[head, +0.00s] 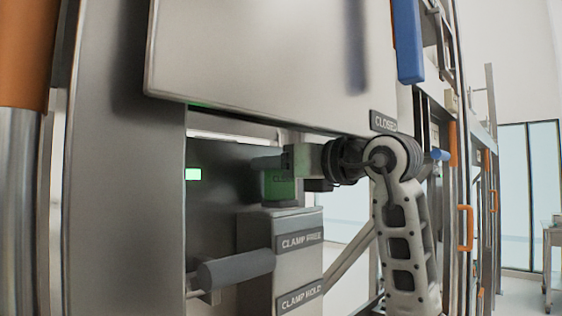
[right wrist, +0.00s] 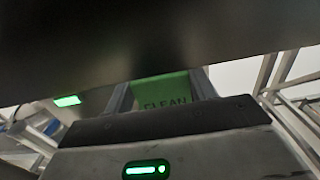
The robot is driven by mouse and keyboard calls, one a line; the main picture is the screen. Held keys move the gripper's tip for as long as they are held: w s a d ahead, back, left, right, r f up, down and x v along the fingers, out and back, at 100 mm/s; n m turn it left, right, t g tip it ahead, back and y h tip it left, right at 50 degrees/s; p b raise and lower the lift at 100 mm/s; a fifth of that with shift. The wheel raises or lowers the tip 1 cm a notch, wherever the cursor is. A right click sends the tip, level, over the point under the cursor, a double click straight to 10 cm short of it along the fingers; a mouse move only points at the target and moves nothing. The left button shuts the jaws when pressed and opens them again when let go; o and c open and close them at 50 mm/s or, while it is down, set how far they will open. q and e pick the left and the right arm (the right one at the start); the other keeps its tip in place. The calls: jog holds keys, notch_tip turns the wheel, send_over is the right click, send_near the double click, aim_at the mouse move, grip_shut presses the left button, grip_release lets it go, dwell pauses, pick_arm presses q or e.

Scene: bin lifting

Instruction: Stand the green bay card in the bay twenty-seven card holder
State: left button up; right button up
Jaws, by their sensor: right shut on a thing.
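My right gripper (head: 272,165) reaches in from the right beneath a large grey panel and is shut on the green card (head: 279,190). In the right wrist view the card (right wrist: 160,92) shows between the two fingers, with the dark word CLEAN on it. In the head view the card looks upright, just above the top of a grey box; I cannot tell whether it touches the box. No holder marked twenty-seven can be made out. My left gripper is not in view.
The grey box (head: 255,232) carries CLAMP FREE and CLAMP HOLD labels and a thick grey handle (head: 235,269). The large panel (head: 270,60) hangs over the opening, close above my right gripper. A CLOSED label (head: 384,121) and a lit green indicator (head: 193,174) are nearby.

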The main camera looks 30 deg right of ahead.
jog(key=shift+s+f, duration=0.1)
jog(key=shift+f, duration=0.15)
jog(key=shift+f, duration=0.15)
jog(key=o, duration=1)
jog(key=shift+o, duration=0.5)
